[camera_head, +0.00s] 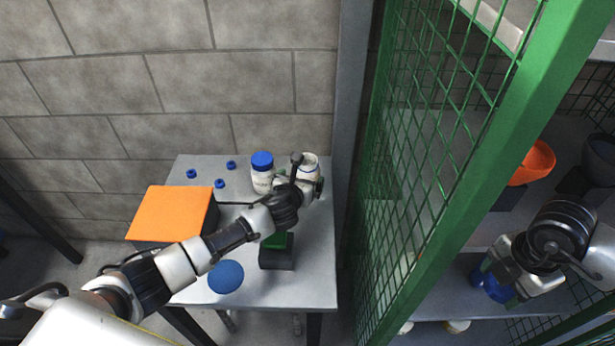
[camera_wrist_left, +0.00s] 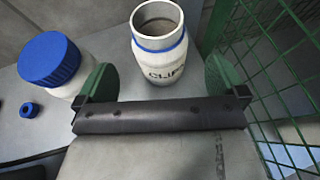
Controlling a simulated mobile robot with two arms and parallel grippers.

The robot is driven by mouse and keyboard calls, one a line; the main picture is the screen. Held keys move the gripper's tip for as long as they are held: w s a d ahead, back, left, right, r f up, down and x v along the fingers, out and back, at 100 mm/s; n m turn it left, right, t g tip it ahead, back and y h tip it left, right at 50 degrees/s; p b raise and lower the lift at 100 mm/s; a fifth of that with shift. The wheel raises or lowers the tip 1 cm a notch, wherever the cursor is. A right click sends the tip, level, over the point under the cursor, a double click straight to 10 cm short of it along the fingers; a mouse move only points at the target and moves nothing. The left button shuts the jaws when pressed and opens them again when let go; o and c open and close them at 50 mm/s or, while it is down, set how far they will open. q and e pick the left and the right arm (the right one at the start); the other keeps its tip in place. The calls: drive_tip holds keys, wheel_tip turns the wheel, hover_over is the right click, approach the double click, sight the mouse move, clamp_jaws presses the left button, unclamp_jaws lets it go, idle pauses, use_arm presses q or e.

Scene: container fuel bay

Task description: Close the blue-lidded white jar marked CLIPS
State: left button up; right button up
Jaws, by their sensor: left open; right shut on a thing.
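The white CLIPS jar (camera_wrist_left: 160,55) stands upright on the table with its mouth open and no lid on it. A blue ring circles its neck; it also shows at the table's back right in the head view (camera_head: 309,162). My left gripper (camera_wrist_left: 158,85) is open, its green-padded fingers to either side of the jar's near side; contact cannot be told. My right gripper (camera_head: 497,284) is at the right, beyond the green mesh, shut on a round blue thing (camera_head: 492,288). The gripper partly hides it, so I cannot tell whether it is a lid.
A second white jar (camera_head: 263,180) with a blue lid stands left of the CLIPS jar. Small blue caps (camera_head: 191,174), an orange-topped block (camera_head: 172,212), a blue round object (camera_head: 226,277) and a dark box (camera_head: 277,258) are nearby. Green mesh (camera_head: 440,120) separates the table from shelves holding an orange bowl (camera_head: 534,163).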

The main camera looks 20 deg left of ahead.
sight(304, 176)
use_arm(q)
drive_tip(key=shift+x, duration=0.8)
drive_tip(key=shift+b+x, duration=0.7)
drive_tip(key=shift+x, duration=1.9)
drive_tip(key=shift+f, duration=0.2)
drive_tip(key=shift+s, duration=0.1)
drive_tip(key=c, duration=1.1)
